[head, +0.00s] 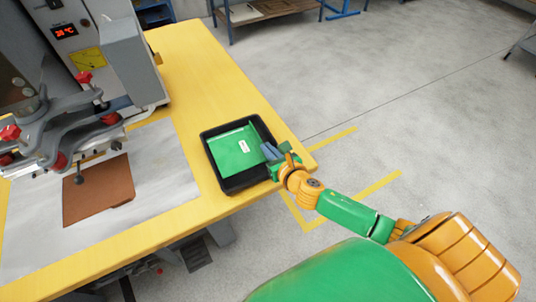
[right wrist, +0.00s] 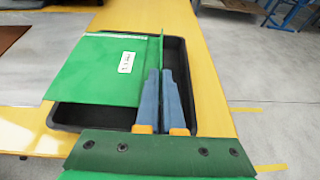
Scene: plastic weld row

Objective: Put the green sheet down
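The green sheet (head: 230,155) is a flat panel with a small white label, seen over the black tray (head: 243,187) on the yellow table. In the right wrist view the sheet (right wrist: 95,75) covers part of the tray's left rim, so it appears to lie above the rim there. Its right edge has a thin upright flap. My right gripper (head: 271,153) is at the sheet's right edge. In the right wrist view its two blue-grey fingers (right wrist: 160,72) are close together with the flap between their tips. My left gripper is not in view.
A grey press with red knobs (head: 84,77) stands at the left. A brown sheet (head: 98,190) lies on the pale metal plate (head: 160,150) before it. The yellow table (head: 200,65) is clear behind the tray. Open floor lies to the right.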

